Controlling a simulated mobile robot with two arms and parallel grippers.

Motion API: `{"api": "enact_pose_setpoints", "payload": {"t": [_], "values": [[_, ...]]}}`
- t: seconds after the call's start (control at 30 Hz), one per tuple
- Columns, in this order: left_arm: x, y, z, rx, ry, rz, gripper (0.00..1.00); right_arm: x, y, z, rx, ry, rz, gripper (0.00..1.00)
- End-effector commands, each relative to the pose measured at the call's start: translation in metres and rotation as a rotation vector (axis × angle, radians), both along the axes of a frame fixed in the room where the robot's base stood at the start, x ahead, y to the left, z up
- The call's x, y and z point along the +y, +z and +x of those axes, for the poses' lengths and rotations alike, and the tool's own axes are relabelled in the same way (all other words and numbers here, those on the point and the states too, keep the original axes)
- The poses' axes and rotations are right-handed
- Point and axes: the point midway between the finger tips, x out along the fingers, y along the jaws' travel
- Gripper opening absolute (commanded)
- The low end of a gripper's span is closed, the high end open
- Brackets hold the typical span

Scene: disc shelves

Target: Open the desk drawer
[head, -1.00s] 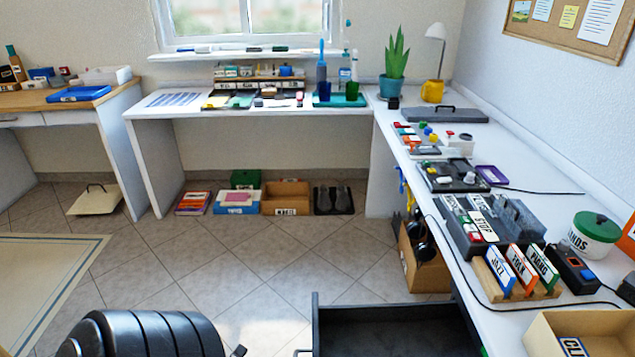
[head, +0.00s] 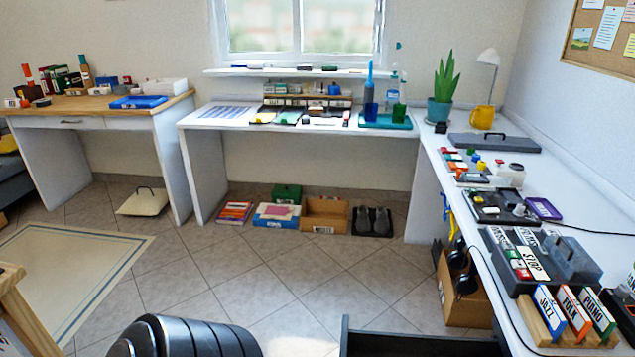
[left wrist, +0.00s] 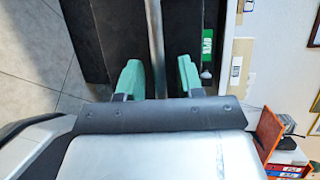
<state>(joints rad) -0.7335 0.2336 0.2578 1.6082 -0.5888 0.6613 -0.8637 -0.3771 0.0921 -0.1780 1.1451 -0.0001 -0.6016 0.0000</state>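A dark drawer (head: 420,345) stands pulled out at the bottom edge of the head view, beside the right-hand white desk. Only its rim and back part show there. In the left wrist view a dark panel (left wrist: 117,40), likely the drawer front, carries a grey metal bar handle (left wrist: 155,50). My left gripper (left wrist: 158,78) has its green fingertips apart, one on each side of this bar, with gaps visible. The gripper does not clasp the bar. My right gripper is in neither view.
A wooden-topped desk (head: 110,101) at the far left has a closed drawer (head: 70,122). The right desk (head: 470,220) holds several discs, boxes and a dark tray. A cardboard box (head: 465,300) with headphones stands under it. The tiled floor (head: 280,270) in the middle is clear.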

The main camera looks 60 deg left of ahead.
Motion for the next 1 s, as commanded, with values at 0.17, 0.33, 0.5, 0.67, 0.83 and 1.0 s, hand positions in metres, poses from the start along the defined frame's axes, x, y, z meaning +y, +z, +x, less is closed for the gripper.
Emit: {"api": "enact_pose_setpoints", "payload": {"t": [0.17, 0.33, 0.5, 0.67, 0.83, 1.0], "values": [[0.007, 0.005, -0.026, 0.004, 0.001, 0.0, 0.37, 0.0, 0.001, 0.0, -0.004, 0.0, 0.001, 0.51], [0.016, 0.011, -0.06, 0.004, 0.002, -0.001, 0.37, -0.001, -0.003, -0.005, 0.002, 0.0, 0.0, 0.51], [0.023, 0.016, -0.086, 0.004, 0.001, 0.0, 0.37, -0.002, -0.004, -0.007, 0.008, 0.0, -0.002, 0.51], [0.026, 0.019, -0.098, 0.002, 0.001, 0.001, 0.37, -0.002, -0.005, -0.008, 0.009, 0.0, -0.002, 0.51], [0.027, 0.02, -0.1, 0.001, 0.001, 0.0, 0.37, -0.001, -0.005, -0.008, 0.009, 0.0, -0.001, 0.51], [0.027, 0.02, -0.1, 0.001, 0.001, 0.0, 0.37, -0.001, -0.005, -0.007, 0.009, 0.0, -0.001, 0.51]]}}
